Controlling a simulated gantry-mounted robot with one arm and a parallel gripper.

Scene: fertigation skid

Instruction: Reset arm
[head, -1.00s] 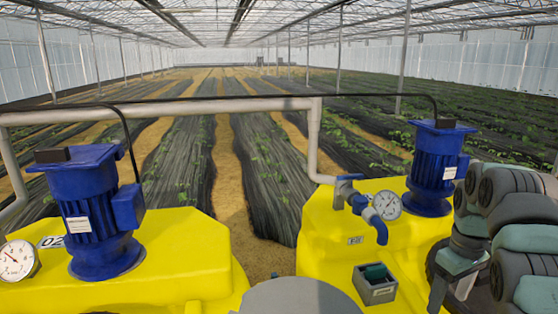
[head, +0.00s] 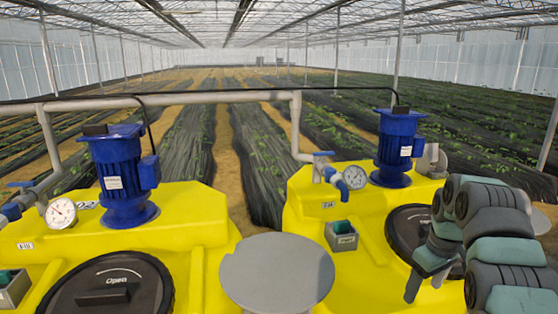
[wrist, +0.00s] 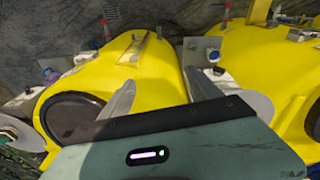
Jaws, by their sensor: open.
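My gripper (head: 427,283) is at the right of the head view, over the right yellow tank (head: 305,205) near its dark round lid (head: 400,225). Its two grey fingers point down and stand apart, with nothing visible between them. The wrist view also shows the spread fingers of my gripper (wrist: 165,88) above yellow tank surfaces (wrist: 160,72), with a dark round lid (wrist: 72,115) at the left. My padded arm covers part of the right tank and its lid.
Blue motors (head: 122,175) (head: 396,147) stand on both tanks, beside pressure gauges (head: 61,212) (head: 355,177). A small grey box (head: 341,242) sits on the right tank. A grey round plate (head: 277,272) lies between the tanks. A grey pipe (head: 200,104) crosses behind.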

